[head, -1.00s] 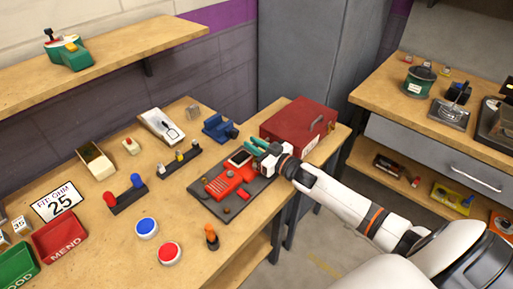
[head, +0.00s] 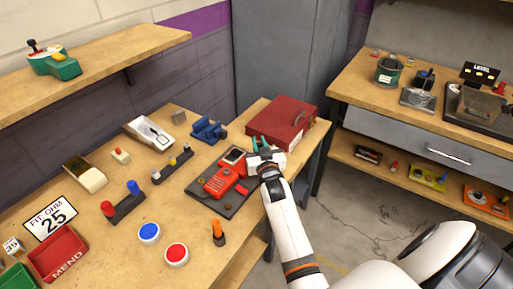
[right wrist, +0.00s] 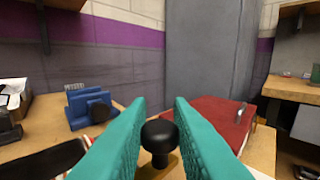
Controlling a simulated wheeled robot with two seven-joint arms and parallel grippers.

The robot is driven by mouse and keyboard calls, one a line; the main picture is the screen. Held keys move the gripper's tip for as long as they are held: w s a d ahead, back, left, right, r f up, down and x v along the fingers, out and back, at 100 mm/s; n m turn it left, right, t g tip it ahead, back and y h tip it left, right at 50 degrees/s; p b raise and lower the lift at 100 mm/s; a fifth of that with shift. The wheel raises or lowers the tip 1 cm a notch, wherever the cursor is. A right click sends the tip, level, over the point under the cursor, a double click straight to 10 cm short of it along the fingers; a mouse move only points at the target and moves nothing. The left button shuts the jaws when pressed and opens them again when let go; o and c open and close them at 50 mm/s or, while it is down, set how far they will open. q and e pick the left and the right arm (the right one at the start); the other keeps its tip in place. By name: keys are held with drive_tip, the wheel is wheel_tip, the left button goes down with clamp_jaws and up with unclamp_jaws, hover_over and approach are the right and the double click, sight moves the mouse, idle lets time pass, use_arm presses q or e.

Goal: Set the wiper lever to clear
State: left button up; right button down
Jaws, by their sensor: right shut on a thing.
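My right gripper (head: 258,144) has teal fingers and is at the far right end of a dark board on the workbench. In the right wrist view it is shut on a black knob (right wrist: 160,134), with one finger on each side. A brass-coloured part shows below the knob. I take this knob as the wiper lever; its slot and any clear mark are hidden or too small to read. The dark board (head: 226,206) carries a red meter-like device (head: 219,182) with a small screen. My left gripper is not in view.
A red toolbox (head: 281,124) stands just beyond the gripper. A blue vise-like block (head: 208,130) is behind the board. A blue button (head: 149,232), a red button (head: 176,254) and an orange-topped lever (head: 218,230) stand in front. A grey cabinet (head: 286,50) is behind.

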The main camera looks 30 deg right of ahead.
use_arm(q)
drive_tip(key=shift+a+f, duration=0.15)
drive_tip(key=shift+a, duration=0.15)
use_arm(e)
drive_tip(key=shift+s+m+h, duration=0.1)
drive_tip(key=shift+m+h, duration=0.2)
drive_tip(key=shift+h, duration=0.2)
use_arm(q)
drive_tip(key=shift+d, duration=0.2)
use_arm(e)
drive_tip(key=shift+r, duration=0.1)
drive_tip(key=c, duration=1.3)
unclamp_jaws()
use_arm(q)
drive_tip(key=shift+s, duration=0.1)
use_arm(e)
drive_tip(key=shift+s, duration=0.1)
